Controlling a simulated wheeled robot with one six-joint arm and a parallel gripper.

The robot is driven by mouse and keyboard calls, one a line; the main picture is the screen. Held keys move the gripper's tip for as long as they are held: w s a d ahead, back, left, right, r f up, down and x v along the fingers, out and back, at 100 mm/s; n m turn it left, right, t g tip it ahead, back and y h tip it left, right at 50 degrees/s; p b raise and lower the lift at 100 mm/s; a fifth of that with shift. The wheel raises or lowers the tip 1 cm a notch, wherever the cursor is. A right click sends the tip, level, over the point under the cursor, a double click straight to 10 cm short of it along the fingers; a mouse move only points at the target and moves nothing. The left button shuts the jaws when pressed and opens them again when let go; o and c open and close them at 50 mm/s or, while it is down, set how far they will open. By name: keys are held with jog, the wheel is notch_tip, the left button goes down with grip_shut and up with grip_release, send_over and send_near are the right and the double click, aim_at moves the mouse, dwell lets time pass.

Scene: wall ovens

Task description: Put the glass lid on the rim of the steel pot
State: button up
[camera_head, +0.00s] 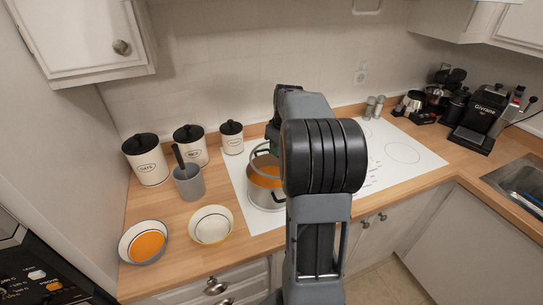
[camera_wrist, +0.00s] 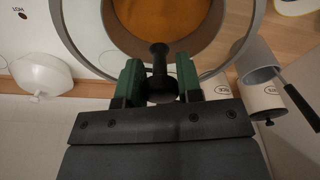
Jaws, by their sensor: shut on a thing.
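The steel pot (camera_head: 259,194), holding orange contents, stands on the white cooktop, partly hidden behind my arm in the head view. In the wrist view its inner wall (camera_wrist: 122,38) and orange contents show through the clear glass lid. The lid's grey rim (camera_wrist: 72,42) makes a wide ring around the pot's opening. My gripper (camera_wrist: 160,78) has its green fingers closed on the lid's black knob (camera_wrist: 160,52). The pot shows off-centre within the lid ring. I cannot tell the gap between lid and pot rim.
Left of the pot stand a grey cup (camera_head: 189,188) with a dark-handled utensil, several canisters (camera_head: 149,165), a white bowl (camera_head: 211,226) and a bowl with orange contents (camera_head: 146,245). Shakers (camera_head: 369,108) and a coffee machine (camera_head: 482,120) stand right. The cooktop's right side (camera_head: 402,151) is clear.

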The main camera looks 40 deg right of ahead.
aim_at(272, 158)
jog(key=w+f, duration=0.2)
jog(key=f, duration=0.1)
jog(key=shift+w+a+f+p, duration=0.2)
jog(key=shift+w+p, duration=0.2)
jog(key=f, duration=0.3)
jog(key=shift+w+p, duration=0.3)
jog(key=shift+w, duration=0.05)
jog(key=shift+f, duration=0.45)
jog(key=shift+f, duration=0.1)
